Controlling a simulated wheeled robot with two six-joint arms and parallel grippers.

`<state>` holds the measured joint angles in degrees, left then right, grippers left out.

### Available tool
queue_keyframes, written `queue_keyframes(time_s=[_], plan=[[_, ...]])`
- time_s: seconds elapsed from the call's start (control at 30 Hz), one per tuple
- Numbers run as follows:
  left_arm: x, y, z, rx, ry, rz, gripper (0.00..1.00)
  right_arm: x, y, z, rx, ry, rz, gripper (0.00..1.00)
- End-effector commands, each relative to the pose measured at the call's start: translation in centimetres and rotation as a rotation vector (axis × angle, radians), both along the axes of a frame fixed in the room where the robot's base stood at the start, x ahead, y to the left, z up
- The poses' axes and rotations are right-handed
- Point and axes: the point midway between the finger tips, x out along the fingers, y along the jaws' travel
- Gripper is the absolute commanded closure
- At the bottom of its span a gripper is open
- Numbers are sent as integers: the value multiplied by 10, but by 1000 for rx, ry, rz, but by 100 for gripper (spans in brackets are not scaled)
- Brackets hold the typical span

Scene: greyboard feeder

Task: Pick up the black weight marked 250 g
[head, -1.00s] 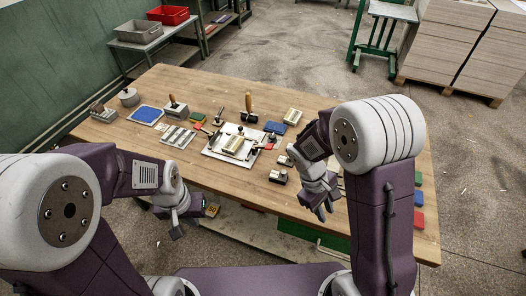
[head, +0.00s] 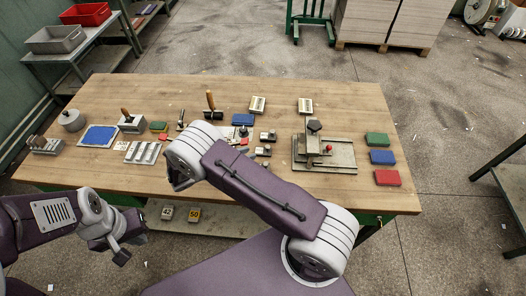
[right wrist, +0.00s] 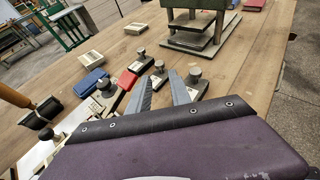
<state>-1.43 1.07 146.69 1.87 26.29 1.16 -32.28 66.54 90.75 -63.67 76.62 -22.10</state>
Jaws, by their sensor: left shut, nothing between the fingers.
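Several small dark weights with round knobs and pale labels stand mid-table; the labels are too small to read, so I cannot tell which is marked 250 g. In the head view one weight (head: 268,136) stands right of my right arm and another (head: 262,152) is just nearer. The right wrist view shows weights at the left (right wrist: 142,64) and right (right wrist: 195,84) of the fingertips. My right gripper (right wrist: 162,78) has its fingers apart, with a knobbed weight between or just beyond the tips; contact cannot be told. My left gripper (head: 122,254) is shut and empty before the table.
A press (head: 324,150) stands right of the weights. Green (head: 377,139), blue (head: 382,157) and red (head: 387,177) blocks lie at the right edge. A wood-handled tool (head: 211,106) and a blue block (head: 243,120) are close behind the weights. The table's front right is clear.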

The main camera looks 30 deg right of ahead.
Motion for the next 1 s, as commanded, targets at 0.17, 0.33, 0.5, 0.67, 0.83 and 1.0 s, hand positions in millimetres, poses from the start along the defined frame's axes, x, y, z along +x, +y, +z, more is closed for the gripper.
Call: queue_keyframes(time_s=[0.17,0.33,0.5,0.67,0.83,1.0], plan=[[0,0,-3,0,0,0,100,0,0,-2,2,-1,-1,75],[0,0,2,0,0,0,100,2,-13,-6,1,0,-4,75],[0,0,5,0,0,0,100,7,-31,-15,2,-2,-2,75],[0,0,10,0,0,0,100,9,-47,-20,1,1,-5,75],[0,0,15,0,0,0,100,16,-75,-32,2,1,-5,75],[0,0,15,0,0,0,100,18,-82,-37,3,-2,-2,75]])
